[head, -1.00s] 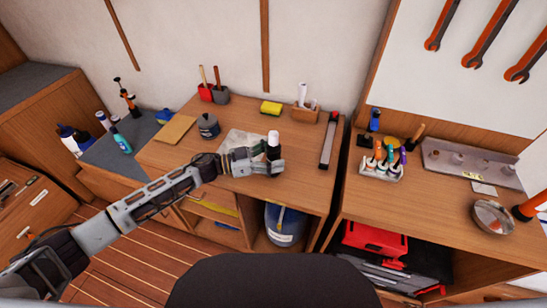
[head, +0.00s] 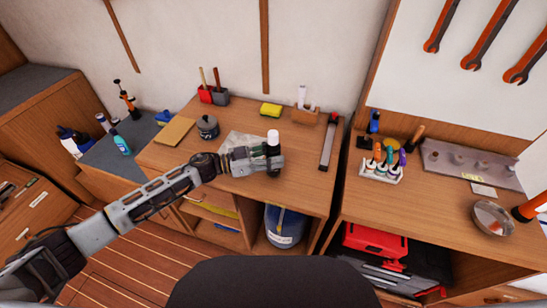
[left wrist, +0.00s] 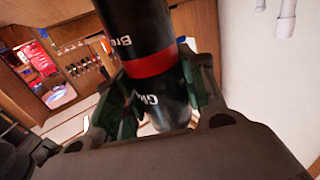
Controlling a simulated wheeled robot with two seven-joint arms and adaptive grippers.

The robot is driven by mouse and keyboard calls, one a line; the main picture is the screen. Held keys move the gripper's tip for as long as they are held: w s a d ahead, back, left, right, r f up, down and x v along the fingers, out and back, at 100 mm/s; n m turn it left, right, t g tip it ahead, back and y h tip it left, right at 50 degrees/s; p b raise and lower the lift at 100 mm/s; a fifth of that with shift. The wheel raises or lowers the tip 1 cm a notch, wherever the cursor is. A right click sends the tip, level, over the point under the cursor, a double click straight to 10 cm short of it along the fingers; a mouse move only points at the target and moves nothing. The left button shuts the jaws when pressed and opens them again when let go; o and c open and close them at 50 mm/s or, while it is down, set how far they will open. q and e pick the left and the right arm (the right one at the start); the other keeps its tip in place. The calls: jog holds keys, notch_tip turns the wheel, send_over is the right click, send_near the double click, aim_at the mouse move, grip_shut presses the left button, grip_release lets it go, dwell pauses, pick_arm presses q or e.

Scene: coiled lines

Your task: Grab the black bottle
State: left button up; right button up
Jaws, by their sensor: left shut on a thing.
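The black bottle (head: 272,146) has a white cap and stands roughly upright over the middle desk. My left gripper (head: 268,160) reaches in from the left and is shut on the bottle, hiding its lower part. In the left wrist view the bottle (left wrist: 145,30) fills the space between my left fingers (left wrist: 150,95). It is black with a red band and white lettering there. I cannot tell whether its base touches the desk. My right gripper is not in view.
A pale sheet (head: 240,142) lies behind the gripper on the wooden desk (head: 190,150). A dark pot (head: 208,127), yellow sponge (head: 270,109), wooden holder (head: 305,115) and long ruler-like bar (head: 329,142) stand around.

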aim_at(274, 132)
pick_arm(q)
notch_tip(274, 132, up, 9)
jog(key=shift+r+p, duration=0.1)
jog(key=shift+p, duration=0.2)
dwell(0.5)
